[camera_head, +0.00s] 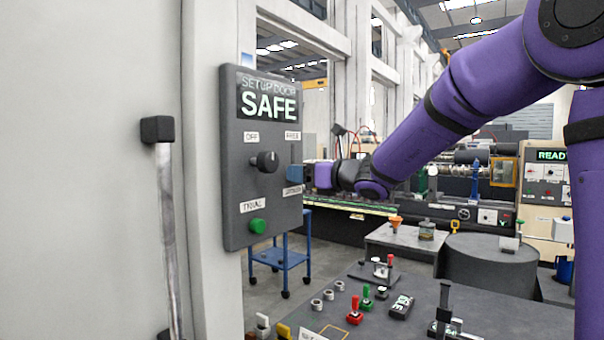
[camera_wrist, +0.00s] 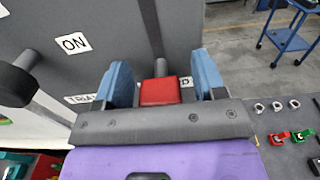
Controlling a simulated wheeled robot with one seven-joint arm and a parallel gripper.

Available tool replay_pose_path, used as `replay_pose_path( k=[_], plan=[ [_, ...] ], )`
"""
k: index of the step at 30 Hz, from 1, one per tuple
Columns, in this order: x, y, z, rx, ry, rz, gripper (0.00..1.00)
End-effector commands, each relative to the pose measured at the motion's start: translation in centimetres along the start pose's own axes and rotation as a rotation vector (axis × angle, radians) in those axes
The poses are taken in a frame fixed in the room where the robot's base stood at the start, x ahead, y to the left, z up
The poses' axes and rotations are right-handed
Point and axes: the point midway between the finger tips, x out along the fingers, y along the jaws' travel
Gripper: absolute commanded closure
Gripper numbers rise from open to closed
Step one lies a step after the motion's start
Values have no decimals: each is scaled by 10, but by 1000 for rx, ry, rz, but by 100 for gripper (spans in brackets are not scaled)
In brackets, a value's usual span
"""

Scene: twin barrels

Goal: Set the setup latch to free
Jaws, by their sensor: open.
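The dark setup door panel (camera_head: 236,190) on the left wall has a lit SAFE display (camera_head: 269,106). Its right side has a vertical slot (camera_head: 295,153) with a FREE label (camera_head: 292,135) above and a partly hidden, apparently LATCHED label (camera_head: 293,190) below. My gripper (camera_head: 295,174) is at the lower part of this slot, and its blue finger hides the latch handle there. In the wrist view my gripper (camera_wrist: 164,80) is open, with blue fingers either side of a red block (camera_wrist: 160,92), apparently the latch handle. Gaps show on both sides of it.
A black knob (camera_head: 267,161) and a green button (camera_head: 257,226) are left of my gripper on the panel; the knob also shows in the wrist view (camera_wrist: 18,82). A bench (camera_head: 440,305) with small parts lies below.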

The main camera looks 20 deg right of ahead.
Motion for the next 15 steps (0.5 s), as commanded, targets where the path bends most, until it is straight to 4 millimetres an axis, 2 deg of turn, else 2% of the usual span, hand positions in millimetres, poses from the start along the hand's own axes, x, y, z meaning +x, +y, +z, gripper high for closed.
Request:
replay_pose_path(
  k=[11,12,15],
  plan=[
    [7,0,0,0,0,0,36],
    [7,0,0,0,0,0,38],
    [7,0,0,0,0,0,61]
  ],
)
